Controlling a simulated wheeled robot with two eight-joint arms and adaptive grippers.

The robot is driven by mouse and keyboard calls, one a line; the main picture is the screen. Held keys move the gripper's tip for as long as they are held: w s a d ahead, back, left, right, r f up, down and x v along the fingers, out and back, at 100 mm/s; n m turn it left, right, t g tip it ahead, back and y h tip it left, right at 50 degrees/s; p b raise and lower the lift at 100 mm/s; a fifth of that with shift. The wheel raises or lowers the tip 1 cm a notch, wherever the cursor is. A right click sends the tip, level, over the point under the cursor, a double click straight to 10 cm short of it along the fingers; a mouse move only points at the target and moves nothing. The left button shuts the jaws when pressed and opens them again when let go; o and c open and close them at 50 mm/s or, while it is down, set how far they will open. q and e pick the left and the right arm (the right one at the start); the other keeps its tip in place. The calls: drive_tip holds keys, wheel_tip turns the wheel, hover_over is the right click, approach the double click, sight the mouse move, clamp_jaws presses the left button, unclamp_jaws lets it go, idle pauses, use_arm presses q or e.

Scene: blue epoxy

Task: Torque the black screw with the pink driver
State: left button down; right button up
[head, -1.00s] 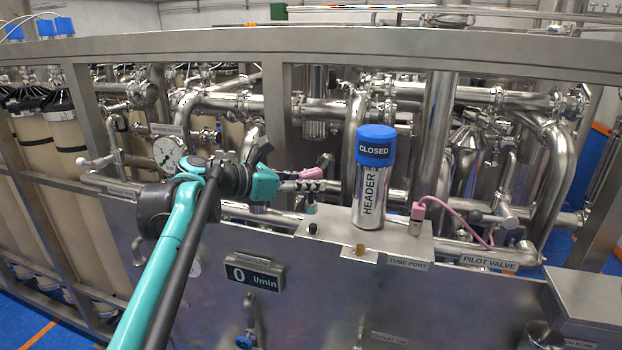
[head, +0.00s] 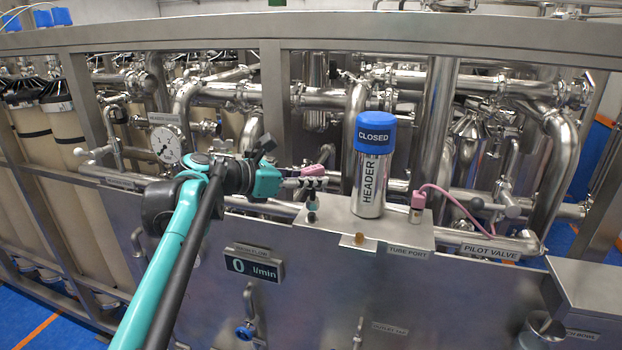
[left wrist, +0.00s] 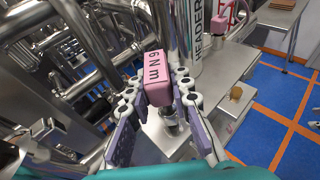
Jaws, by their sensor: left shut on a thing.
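The pink driver (head: 313,170), marked "6 Nm", is held in my left gripper (head: 308,183), whose fingers are shut around its block-shaped body. The driver also shows in the left wrist view (left wrist: 158,80) between the two fingers. Its dark lower end with a teal band (head: 311,202) points down at the steel ledge, left of the header canister. The black screw (head: 312,217) is a small dark spot directly under the driver's end. Whether the tip is seated on it or just above is too small to tell. My right gripper is not in view.
The header canister (head: 370,185) with a blue "CLOSED" cap stands close right of the driver. A brass knob (head: 359,239) is at the ledge front. A pink tube fitting (head: 418,203) stands further right. Steel pipes crowd behind; the panel front is open.

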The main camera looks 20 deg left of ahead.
sight(311, 199)
use_arm(q)
drive_tip(key=shift+s+a, duration=0.1)
idle(0.6)
drive_tip(key=shift+f+b, duration=0.95)
drive_tip(key=shift+f, duration=0.6)
drive_tip(key=c, duration=1.3)
unclamp_jaws()
drive_tip(key=shift+r, duration=0.1)
drive_tip(key=shift+r+p, duration=0.65)
drive_tip(key=shift+r, duration=0.05)
